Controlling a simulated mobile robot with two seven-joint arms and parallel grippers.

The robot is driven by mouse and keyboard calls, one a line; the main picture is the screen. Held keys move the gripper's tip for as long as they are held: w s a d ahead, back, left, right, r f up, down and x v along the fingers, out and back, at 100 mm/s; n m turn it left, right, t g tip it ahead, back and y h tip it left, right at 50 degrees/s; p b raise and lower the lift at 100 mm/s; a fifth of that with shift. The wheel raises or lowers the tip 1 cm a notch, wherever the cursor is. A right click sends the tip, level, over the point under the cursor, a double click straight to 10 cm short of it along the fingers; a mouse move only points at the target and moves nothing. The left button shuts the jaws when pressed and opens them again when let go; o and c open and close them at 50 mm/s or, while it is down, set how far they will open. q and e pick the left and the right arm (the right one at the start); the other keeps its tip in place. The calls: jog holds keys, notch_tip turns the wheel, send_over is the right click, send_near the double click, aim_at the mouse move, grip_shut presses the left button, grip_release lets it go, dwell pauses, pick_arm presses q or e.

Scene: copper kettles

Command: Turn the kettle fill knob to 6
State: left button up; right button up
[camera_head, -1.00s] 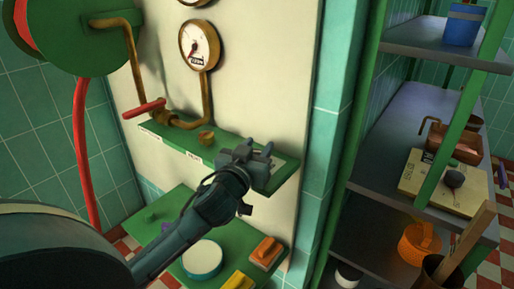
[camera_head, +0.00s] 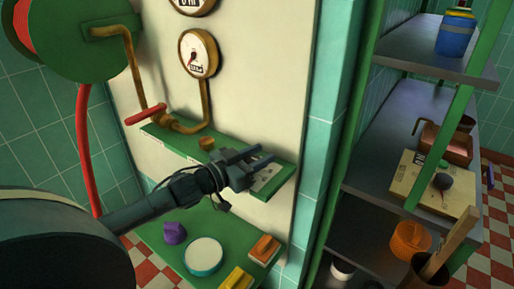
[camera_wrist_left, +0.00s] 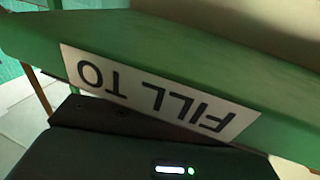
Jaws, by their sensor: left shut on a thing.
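The green ledge (camera_head: 163,137) on the cream panel carries the controls. My left gripper (camera_head: 263,155) is at the ledge's right part, its two fingers pointing right and a little up. It is shut on the fill knob, which the fingers and wrist hide. A pale marked plate (camera_head: 266,178) shows partly beside the gripper. In the left wrist view, the "FILL TO" label (camera_wrist_left: 155,95) on the ledge's front edge (camera_wrist_left: 200,55) appears upside down, just beyond my dark gripper body. The knob's setting cannot be read. My right gripper is not in view.
A small brass knob (camera_head: 207,143) and a red-handled valve (camera_head: 146,114) are left of the gripper. A lower green shelf (camera_head: 160,240) holds a purple knob (camera_head: 174,233), a round white-topped dish (camera_head: 203,255) and orange and yellow blocks. Metal shelving (camera_head: 375,205) stands at right.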

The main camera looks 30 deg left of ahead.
pick_arm(q)
jog(key=shift+d+r+m+g+h, duration=0.15)
jog(key=shift+m+g+h, duration=0.55)
jog(key=shift+h, duration=0.4)
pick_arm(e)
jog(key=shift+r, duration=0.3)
pick_arm(q)
jog(key=shift+p, duration=0.3)
jog(key=o, duration=1)
jog(key=shift+m+h, duration=0.3)
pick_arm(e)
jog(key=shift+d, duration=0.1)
pick_arm(q)
jog(key=shift+s, duration=0.1)
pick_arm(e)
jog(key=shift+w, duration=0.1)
pick_arm(q)
jog(key=shift+s+a+f, duration=0.2)
jog(key=shift+s+a, duration=0.05)
jog(key=shift+s, duration=0.2)
jog(key=p+v, duration=0.2)
jog(key=v, duration=1)
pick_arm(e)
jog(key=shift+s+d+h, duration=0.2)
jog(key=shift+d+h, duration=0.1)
pick_arm(q)
jog(key=shift+r, duration=0.1)
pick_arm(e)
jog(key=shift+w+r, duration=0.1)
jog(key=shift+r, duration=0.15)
